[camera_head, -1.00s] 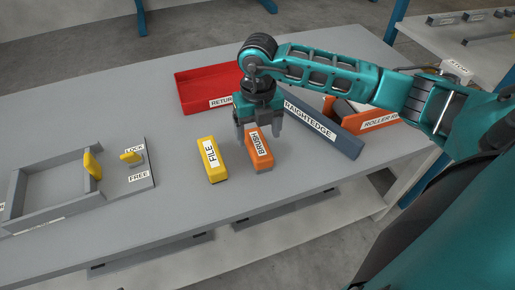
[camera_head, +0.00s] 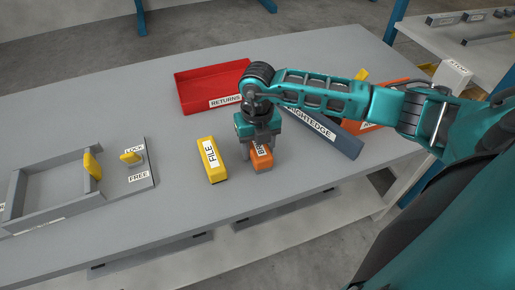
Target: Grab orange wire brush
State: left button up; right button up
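The orange brush (camera_head: 262,158), labelled BRUSH, lies on the grey bench just right of the yellow file block (camera_head: 212,160). My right gripper (camera_head: 259,148) points straight down over the brush. Its fingers are low, one on each side of the brush, and it looks open. Whether the fingers touch the brush cannot be seen. The gripper hides the far part of the brush and its label. My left gripper is not in view.
A red RETURNS tray (camera_head: 205,77) stands behind. The dark blue straightedge (camera_head: 335,141) lies close to the right, with an orange bin (camera_head: 368,127) beyond it. A jig with yellow levers (camera_head: 92,166) is at left. The bench front is clear.

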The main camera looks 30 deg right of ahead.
jog(key=c, duration=0.6)
jog(key=shift+o, duration=0.2)
jog(key=shift+r, duration=0.1)
